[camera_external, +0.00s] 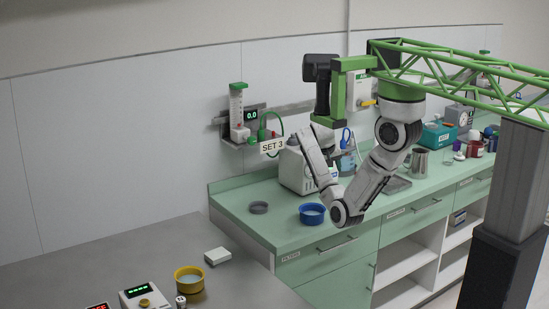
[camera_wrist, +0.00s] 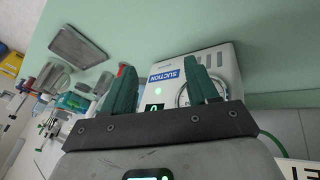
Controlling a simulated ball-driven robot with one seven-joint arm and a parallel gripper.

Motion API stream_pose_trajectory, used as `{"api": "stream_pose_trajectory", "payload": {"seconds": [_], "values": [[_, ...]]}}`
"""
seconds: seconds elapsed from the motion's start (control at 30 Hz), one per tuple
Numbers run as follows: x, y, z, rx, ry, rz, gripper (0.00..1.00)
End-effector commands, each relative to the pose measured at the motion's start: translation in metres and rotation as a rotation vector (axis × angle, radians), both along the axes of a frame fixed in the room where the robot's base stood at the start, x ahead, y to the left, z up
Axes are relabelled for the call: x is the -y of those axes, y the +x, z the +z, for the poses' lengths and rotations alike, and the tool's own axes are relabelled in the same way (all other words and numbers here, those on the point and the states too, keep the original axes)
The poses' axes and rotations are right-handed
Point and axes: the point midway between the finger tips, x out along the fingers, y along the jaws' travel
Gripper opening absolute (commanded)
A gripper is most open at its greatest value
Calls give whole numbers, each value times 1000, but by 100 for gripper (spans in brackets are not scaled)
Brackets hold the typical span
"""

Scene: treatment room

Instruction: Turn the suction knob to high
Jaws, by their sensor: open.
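The suction unit is a white box (camera_wrist: 222,62) with a blue SUCTION label. In the wrist view it stands just beyond my fingers; in the external view the white box (camera_external: 296,172) is on the green counter against the wall, partly behind my arm. Its round dial (camera_wrist: 184,97) is mostly hidden by my right finger, so its setting cannot be read. A small green light and a dark display (camera_wrist: 153,107) show left of the dial. My gripper (camera_wrist: 163,88) is open and empty, its two green fingers apart in front of the unit. Contact with the dial cannot be told.
A blue bowl (camera_external: 312,214) and a grey dish (camera_external: 259,208) sit on the counter near the unit. A metal jug (camera_external: 420,162) stands to the right.

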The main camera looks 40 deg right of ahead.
Motion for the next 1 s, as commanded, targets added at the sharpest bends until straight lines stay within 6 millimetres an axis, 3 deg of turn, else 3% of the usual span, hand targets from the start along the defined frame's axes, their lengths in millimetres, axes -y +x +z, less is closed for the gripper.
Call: {"api": "stream_pose_trajectory", "payload": {"seconds": [0.1,0.3,0.5,0.6,0.8,1.0], "values": [[-7,35,35,57,29,-79,59],[-22,76,93,124,90,-194,59],[-41,104,152,173,165,-288,59],[-48,112,172,186,194,-315,59],[-53,117,187,194,216,-339,59],[-46,122,166,192,213,-342,59]]}}
